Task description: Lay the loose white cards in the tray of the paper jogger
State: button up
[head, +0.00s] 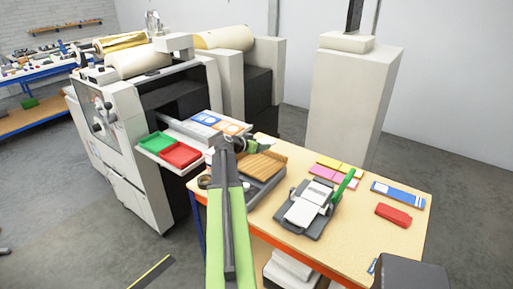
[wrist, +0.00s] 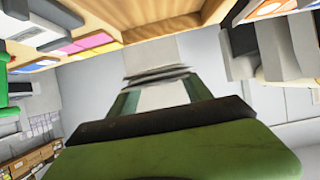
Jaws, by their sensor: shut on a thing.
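My gripper (head: 245,145) is at the end of my green arm, above the left back part of the wooden table. In the wrist view the gripper (wrist: 155,88) is shut on a pale, flat thing (wrist: 152,50), which looks like the white cards. It juts out past the fingertips toward a brown wooden surface. In the head view the gripper hides it. A dark grey tray (head: 268,189) with a brown ribbed wooden part stands just right of and below the gripper. It may be the paper jogger; I cannot tell for sure.
On the table (head: 375,240) are a grey-white device (head: 306,205) with a green lever, pink and yellow cards (head: 328,172), a blue-white pack (head: 398,193) and a red object (head: 393,214). A large machine holds green (head: 157,144) and red (head: 181,154) trays at left.

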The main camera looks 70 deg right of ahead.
aim_at(255, 167)
jog(key=shift+w+d+f, duration=0.15)
jog(key=shift+w+d, duration=0.1)
jog(key=shift+w, duration=0.3)
jog(key=f+b, duration=0.3)
jog(key=a+f+b, duration=0.1)
jog(key=f+b, duration=0.4)
jog(key=shift+w+a+f+b, duration=0.1)
jog(key=shift+a+f+b, duration=0.1)
jog(key=shift+f+b, duration=0.1)
jog(key=shift+a+f+b, duration=0.15)
jog(key=shift+f+b, duration=0.3)
jog(key=o, duration=1.5)
